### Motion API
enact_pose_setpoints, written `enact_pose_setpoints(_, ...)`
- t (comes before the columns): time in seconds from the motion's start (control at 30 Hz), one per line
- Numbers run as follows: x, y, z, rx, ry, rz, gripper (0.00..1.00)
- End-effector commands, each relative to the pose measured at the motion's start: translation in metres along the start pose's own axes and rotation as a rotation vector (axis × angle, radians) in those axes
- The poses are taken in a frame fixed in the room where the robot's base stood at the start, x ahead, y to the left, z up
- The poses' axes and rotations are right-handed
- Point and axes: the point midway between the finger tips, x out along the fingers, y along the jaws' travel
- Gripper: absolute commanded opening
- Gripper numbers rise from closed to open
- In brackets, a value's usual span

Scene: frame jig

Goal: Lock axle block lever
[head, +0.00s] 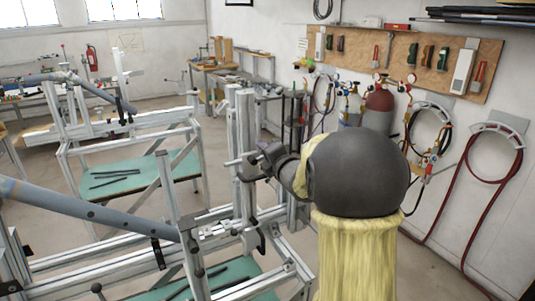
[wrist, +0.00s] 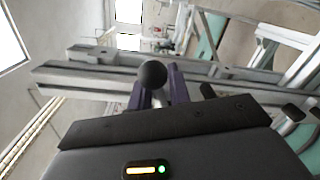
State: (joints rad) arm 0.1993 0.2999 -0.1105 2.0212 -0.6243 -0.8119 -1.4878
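My gripper (head: 248,163) is in front of the upright metal posts of the near frame jig, at the middle of the head view. In the wrist view its two purple fingers (wrist: 160,88) stand apart. A black ball knob (wrist: 152,74), which looks like the end of a lever, appears at the fingertips, overlapping the left finger and close to the right one. I cannot tell whether the fingers press on it. The lever's shaft and the axle block are not clear behind the gripper and fingers.
The near jig (head: 110,258) has metal rails, a grey tube (head: 90,212) and another black knob (head: 97,288). A second jig (head: 120,130) stands behind it. Gas bottles (head: 378,108) and hoses line the right wall. Some bare floor shows between the jigs and the wall.

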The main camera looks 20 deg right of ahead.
Motion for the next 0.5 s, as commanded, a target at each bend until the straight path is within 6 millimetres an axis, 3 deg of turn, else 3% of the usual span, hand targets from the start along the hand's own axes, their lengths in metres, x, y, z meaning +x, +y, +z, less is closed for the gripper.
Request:
enact_pose_setpoints(0.23, -0.016, -0.001, 0.0, 0.0, -0.002, 0.002, 0.19)
enact_pose_setpoints(0.5, -0.062, -0.002, -0.001, 0.0, -0.003, 0.002, 0.19)
